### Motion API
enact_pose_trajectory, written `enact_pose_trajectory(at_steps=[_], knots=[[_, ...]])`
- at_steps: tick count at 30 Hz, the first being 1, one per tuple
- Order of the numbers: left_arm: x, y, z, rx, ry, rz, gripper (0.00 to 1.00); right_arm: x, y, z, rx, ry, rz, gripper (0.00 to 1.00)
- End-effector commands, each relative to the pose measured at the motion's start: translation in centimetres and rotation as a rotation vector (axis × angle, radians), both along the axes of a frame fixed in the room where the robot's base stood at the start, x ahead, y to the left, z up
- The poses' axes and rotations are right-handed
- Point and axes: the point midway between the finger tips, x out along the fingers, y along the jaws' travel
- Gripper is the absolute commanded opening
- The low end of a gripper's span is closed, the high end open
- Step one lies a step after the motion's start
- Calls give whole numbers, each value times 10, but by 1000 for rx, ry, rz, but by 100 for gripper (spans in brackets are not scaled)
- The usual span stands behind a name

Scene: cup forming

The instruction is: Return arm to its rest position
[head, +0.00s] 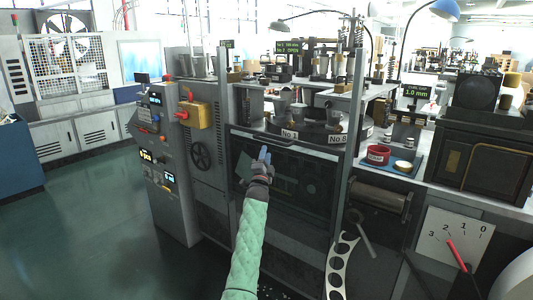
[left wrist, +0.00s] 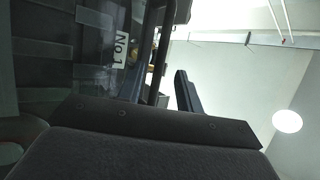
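My left arm, in a pale green quilted sleeve, reaches up from the bottom middle of the head view. My right gripper is not in view.
A control cabinet (head: 165,150) with a red-and-yellow switch box (head: 196,113) stands to the left. A red ring-shaped part (head: 378,155) lies on a blue tray at the right. A curved perforated strip (head: 341,267) hangs at the lower right. Green floor (head: 90,230) at the left is clear.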

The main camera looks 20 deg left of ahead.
Motion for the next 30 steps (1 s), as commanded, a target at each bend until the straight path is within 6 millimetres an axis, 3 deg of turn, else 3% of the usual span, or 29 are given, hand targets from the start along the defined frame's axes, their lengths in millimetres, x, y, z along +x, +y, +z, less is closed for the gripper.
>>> enact_pose_trajectory(at_steps=[17,27,30], knots=[[-1,0,0,-26,-3,-15,36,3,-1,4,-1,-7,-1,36],[14,22,-43,-386,214,-37,36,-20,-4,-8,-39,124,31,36],[9,32,-42,-542,278,-28,36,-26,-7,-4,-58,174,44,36]])
